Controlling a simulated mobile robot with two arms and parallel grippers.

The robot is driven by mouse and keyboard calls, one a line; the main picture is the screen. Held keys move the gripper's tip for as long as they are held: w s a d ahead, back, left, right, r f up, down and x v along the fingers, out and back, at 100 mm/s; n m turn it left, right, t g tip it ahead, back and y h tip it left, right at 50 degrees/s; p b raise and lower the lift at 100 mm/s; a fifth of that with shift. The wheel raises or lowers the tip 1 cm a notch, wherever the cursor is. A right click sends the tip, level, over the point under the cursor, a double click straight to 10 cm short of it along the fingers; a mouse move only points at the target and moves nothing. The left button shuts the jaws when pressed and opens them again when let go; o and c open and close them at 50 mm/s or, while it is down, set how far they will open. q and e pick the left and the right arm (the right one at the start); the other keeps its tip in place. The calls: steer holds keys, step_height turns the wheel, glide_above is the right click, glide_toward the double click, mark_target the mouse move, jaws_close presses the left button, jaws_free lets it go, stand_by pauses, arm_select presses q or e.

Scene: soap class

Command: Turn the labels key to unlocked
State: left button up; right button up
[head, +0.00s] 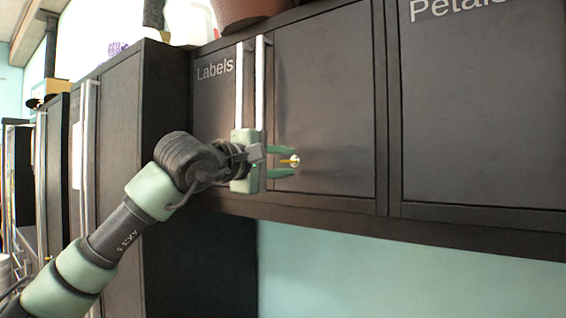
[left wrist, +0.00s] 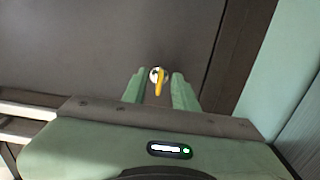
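The labels cabinet (head: 215,110) is dark, with "Labels" in white on its left door and two upright pale handles in its middle. A small golden key (head: 287,161) sits in a round silver lock on its right door. My left gripper (head: 293,161) is at this door, its green fingers above and below the key in the head view. In the left wrist view the key (left wrist: 159,88) lies between the two fingertips (left wrist: 158,88), with a visible gap on each side. The gripper is open. My right gripper is not in view.
The "Petals" cabinet (head: 480,110) adjoins on the right. Tall dark cabinets with long handles (head: 88,140) stand at the left. A brown pot (head: 243,10) stands on top. Below the wall cabinets is bare pale green wall (head: 400,275).

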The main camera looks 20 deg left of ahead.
arm_select(q)
steer(key=shift+s+a+f, duration=0.1)
steer(key=shift+s+a, duration=0.05)
steer(key=shift+s, duration=0.05)
steer(key=b+v, duration=0.3)
steer(key=v, duration=0.4)
steer(key=shift+s+b, duration=0.2)
steer(key=shift+b, duration=0.15)
